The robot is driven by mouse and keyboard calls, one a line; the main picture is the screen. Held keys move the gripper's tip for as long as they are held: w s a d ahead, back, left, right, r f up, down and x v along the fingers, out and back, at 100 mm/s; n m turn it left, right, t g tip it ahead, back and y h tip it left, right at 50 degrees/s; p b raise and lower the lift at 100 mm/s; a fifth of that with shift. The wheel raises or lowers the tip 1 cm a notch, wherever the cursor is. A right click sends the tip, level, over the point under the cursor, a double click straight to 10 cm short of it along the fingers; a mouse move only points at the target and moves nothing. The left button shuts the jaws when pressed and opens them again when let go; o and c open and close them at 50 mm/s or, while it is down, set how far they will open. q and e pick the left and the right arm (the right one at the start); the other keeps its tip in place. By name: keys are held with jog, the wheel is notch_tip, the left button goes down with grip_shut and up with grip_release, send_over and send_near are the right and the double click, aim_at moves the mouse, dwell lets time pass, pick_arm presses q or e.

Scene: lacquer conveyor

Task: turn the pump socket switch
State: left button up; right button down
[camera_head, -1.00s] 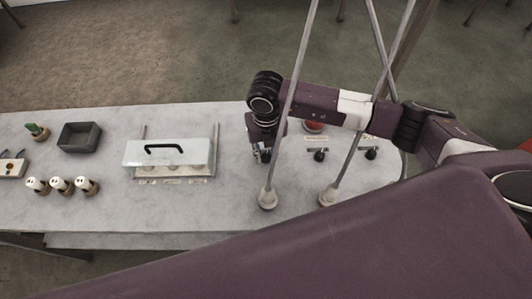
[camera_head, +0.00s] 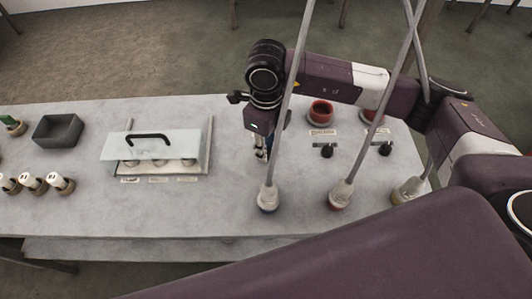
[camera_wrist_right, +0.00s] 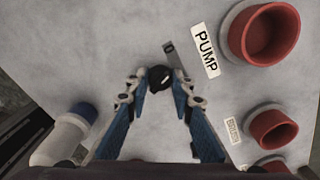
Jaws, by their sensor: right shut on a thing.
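The pump socket switch (camera_wrist_right: 160,78) is a small round black knob on the grey tabletop. In the right wrist view it sits between the blue fingertips of my right gripper (camera_wrist_right: 159,90), which is shut on it. The white PUMP label (camera_wrist_right: 206,50) and a large red socket (camera_wrist_right: 264,33) lie to its upper right. In the head view my right gripper (camera_head: 262,151) reaches down to the table, and the arm and wrist hide the pump switch and its socket. My left gripper is not in view.
Two other black switches (camera_head: 327,150) (camera_head: 384,148) stand right of the gripper, with red sockets (camera_head: 321,110) behind. Thin upright rods with pale bases (camera_head: 267,198) stand close in front. A clear-covered box with a black handle (camera_head: 150,146) and a grey bin (camera_head: 58,130) are left.

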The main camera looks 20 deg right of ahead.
jog(key=shift+n+b, duration=0.8)
jog(key=shift+n, duration=0.1)
jog(key=shift+r, duration=0.1)
jog(key=c, duration=1.7)
grip_release()
jog(key=shift+o, duration=0.2)
notch_tip(320, 180, up, 12)
